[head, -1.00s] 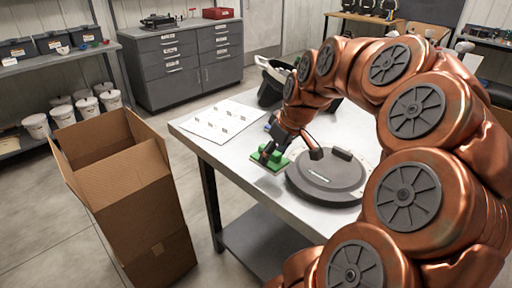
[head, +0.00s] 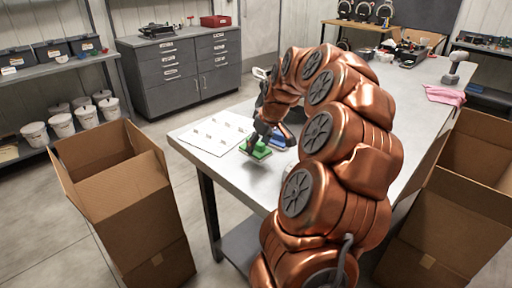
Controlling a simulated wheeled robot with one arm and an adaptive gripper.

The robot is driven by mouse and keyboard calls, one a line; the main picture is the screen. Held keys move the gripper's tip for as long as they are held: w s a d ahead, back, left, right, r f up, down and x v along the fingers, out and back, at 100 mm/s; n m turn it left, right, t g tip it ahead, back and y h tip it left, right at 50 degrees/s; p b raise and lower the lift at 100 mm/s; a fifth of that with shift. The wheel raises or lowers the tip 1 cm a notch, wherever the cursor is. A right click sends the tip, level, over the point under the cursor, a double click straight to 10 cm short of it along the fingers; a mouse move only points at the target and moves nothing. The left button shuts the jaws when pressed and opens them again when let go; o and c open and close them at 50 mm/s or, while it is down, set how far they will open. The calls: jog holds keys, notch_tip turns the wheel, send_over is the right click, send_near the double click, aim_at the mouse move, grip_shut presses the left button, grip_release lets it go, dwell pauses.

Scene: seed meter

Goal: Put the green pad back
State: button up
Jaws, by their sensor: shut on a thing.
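The green pad (head: 261,153) is a small flat green piece near the front left edge of the table. My gripper (head: 257,146) is shut on it from above, and the pad appears to be held at or slightly above the tabletop; I cannot tell if it touches. A white sheet (head: 203,143) with several small upright tan pegs lies just left of the pad. The round grey disc unit is hidden behind my arm.
The grey table (head: 231,175) has bare surface in front of the sheet. Open cardboard boxes stand on the floor at left (head: 130,205) and right (head: 450,215). A pink cloth (head: 444,95) lies at the table's far right. A blue item (head: 286,134) shows beside my arm.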

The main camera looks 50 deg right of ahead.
aim_at(256, 148)
jog(key=shift+w+d, duration=0.55)
jog(key=shift+w, duration=0.3)
jog(key=shift+w+d+f, duration=0.1)
jog(key=shift+w+d, duration=0.05)
jog(key=shift+w, duration=0.15)
jog(key=shift+f+p, duration=0.6)
jog(key=shift+f, duration=1.15)
jog(key=o, duration=1.1)
